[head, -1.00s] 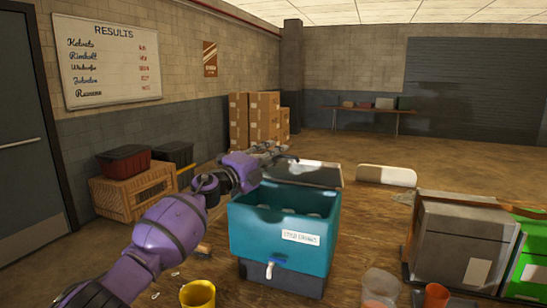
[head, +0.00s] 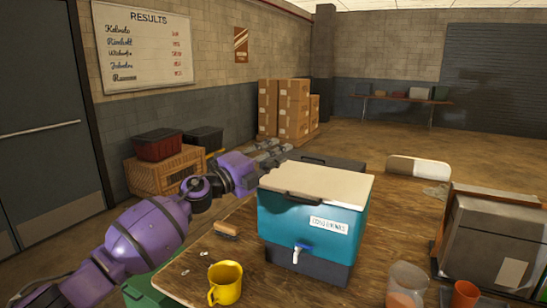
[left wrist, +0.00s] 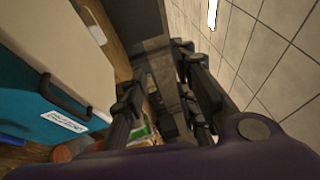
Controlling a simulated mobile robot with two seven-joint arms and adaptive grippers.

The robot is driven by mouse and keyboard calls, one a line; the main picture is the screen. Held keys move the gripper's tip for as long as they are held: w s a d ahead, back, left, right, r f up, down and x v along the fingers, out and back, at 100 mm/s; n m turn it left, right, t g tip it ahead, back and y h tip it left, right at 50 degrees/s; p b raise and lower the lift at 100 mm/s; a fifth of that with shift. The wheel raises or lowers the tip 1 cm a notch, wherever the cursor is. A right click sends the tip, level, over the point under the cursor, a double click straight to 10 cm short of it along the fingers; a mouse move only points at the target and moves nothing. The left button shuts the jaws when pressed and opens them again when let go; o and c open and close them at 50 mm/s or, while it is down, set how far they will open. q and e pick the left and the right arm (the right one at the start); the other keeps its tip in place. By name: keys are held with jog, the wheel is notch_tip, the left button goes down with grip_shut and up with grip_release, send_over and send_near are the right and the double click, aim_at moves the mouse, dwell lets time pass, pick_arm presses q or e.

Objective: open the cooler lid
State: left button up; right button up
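The teal cooler (head: 312,222) stands on the wooden table with its cream lid (head: 325,183) lying down shut. A dark handle (head: 300,197) is at the lid's front edge. In the left wrist view, the lid (left wrist: 75,45), its handle (left wrist: 63,97) and the cooler's teal side (left wrist: 30,105) are at the left. My left gripper (head: 275,149) is beyond the cooler's back left corner, apart from the lid. In the left wrist view its fingers (left wrist: 160,88) are spread with nothing between them. My right gripper is in neither view.
A yellow mug (head: 226,283), a brush (head: 227,229), a clear cup (head: 405,287) and an orange cup (head: 465,295) are on the table (head: 385,235). A grey box (head: 492,240) stands at right. A dark case (head: 335,161) is behind the cooler.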

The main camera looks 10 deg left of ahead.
pick_arm(q)
jog(key=shift+s+a+f, duration=0.2)
jog(key=shift+s, duration=0.05)
jog(key=shift+s, duration=0.1)
